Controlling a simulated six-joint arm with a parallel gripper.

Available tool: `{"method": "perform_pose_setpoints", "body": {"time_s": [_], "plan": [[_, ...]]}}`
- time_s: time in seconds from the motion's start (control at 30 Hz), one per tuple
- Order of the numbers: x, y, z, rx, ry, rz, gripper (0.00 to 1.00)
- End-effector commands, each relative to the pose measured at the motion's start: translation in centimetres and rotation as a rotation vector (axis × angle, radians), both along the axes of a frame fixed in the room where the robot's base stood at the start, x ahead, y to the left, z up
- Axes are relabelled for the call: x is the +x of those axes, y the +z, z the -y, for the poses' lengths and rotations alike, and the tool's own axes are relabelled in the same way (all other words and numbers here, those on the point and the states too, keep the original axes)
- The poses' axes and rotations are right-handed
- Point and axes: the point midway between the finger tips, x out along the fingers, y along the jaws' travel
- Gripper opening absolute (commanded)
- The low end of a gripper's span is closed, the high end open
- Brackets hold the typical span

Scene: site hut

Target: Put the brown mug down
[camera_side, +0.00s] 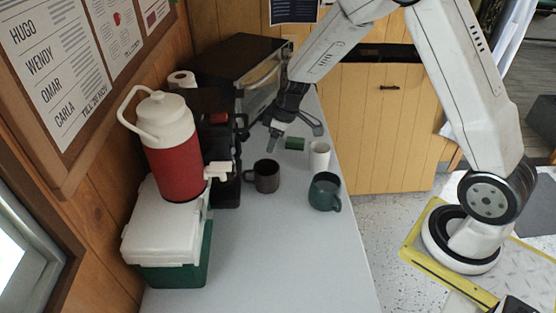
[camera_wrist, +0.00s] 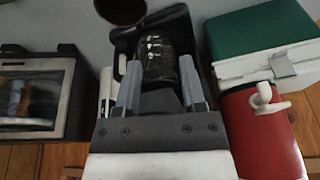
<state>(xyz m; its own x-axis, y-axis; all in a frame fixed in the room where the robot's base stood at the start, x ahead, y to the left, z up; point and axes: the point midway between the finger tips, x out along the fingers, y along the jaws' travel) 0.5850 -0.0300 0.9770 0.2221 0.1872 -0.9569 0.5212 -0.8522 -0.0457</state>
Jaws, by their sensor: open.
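The brown mug (camera_side: 266,177) stands upright on the grey counter, in front of the black coffee maker, with its handle to the left. In the wrist view a dark round shape at the top edge, cut off by the frame, looks like the same mug (camera_wrist: 120,9). My gripper (camera_side: 296,134) is open and empty, above the counter and behind the mug, apart from it. In the wrist view my gripper (camera_wrist: 160,66) has its fingers spread, with the coffee maker's dark carafe (camera_wrist: 158,55) seen between them.
A teal mug (camera_side: 325,193), a white cup (camera_side: 319,156) and a small green item (camera_side: 295,143) stand to the right. A red jug (camera_side: 178,160) sits on a green-and-white cooler (camera_side: 165,255) at left. A toaster oven (camera_side: 235,70) is behind. The front counter (camera_side: 270,260) is clear.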

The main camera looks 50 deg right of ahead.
Motion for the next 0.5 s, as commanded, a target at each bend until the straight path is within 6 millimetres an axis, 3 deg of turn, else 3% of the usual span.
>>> {"method": "perform_pose_setpoints", "body": {"time_s": [0.2,0.5], "plan": [[-5.7,3.0,-1.4,-0.033,-0.167,-0.039,0.52],[-13.9,5.2,-2.6,-0.061,-0.394,-0.053,0.52]]}}
